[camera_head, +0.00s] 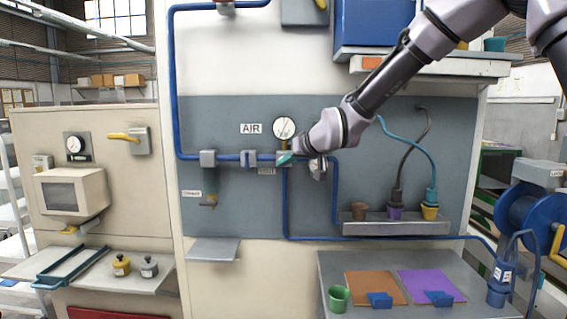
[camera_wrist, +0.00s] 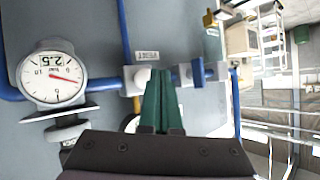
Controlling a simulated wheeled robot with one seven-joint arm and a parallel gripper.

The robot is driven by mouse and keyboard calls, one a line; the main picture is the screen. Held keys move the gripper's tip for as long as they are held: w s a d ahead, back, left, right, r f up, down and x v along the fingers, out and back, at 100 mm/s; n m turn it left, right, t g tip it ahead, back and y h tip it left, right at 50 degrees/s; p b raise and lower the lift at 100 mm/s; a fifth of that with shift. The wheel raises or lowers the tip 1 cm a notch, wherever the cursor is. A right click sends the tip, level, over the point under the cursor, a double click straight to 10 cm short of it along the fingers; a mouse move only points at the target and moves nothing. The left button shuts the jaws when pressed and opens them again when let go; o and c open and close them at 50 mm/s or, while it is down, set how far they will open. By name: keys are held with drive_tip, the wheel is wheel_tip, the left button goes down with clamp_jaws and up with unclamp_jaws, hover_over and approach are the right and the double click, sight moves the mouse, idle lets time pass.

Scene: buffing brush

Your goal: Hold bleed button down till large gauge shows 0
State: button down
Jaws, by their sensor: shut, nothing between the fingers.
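The large gauge (camera_head: 284,129) is a round white dial beside the AIR sign on the grey panel. In the wrist view the gauge (camera_wrist: 52,78) has a red needle, away from the 0 mark, and a readout that looks like 2.5. My gripper (camera_head: 284,159) is at that block, just below the gauge. Its green fingers (camera_wrist: 160,73) are shut and empty. Their tips overlap the button's edge; I cannot tell whether they press it.
A blue pipe (camera_head: 176,90) with grey fittings runs along the panel. A ledge (camera_head: 395,229) with cups and hoses is at right. A lower bench (camera_head: 330,268) holds a green cup and coloured mats. A blue hose reel (camera_head: 522,212) stands far right. A smaller gauge (camera_head: 74,145) is at left.

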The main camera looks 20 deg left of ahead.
drive_tip(key=shift+w, duration=0.15)
idle(0.5)
drive_tip(key=shift+w+a, duration=0.15)
drive_tip(key=shift+w, duration=0.15)
drive_tip(key=shift+w+a, duration=0.1)
drive_tip(key=shift+w, duration=0.35)
idle(0.7)
drive_tip(key=shift+s, duration=0.1)
idle(3.6)
drive_tip(key=shift+s+d, duration=0.25)
drive_tip(key=shift+s, duration=0.55)
drive_tip(key=shift+s+d, duration=0.2)
drive_tip(key=shift+s, duration=0.6)
drive_tip(key=shift+s+d, duration=0.15)
drive_tip(key=shift+s, duration=0.7)
drive_tip(key=shift+s+d, duration=0.2)
drive_tip(key=shift+s, duration=0.6)
drive_tip(key=shift+d, duration=0.1)
